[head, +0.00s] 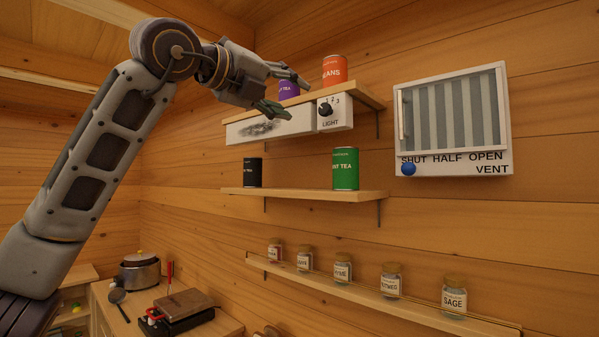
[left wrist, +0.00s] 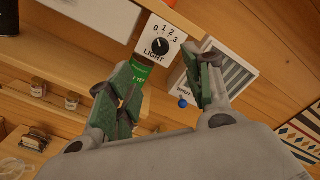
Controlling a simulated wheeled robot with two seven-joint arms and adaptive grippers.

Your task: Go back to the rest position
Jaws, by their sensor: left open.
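My left gripper (head: 277,92) is raised at the upper middle of the head view, in front of the top shelf and light box. It is open and empty. In the left wrist view its two green-padded fingers (left wrist: 165,92) stand apart with nothing between them in their grip. The light dial (head: 325,109) is on the box beneath the top shelf, just right of the gripper; it also shows in the left wrist view (left wrist: 160,46). My right gripper is not in view.
A purple can (head: 288,89) and orange can (head: 334,70) stand on the top shelf. A black can (head: 252,172) and green can (head: 345,169) stand below. The vent (head: 453,120) has a blue knob at SHUT. Several jars line the lowest shelf (head: 380,298). A pot (head: 139,271) stands lower left.

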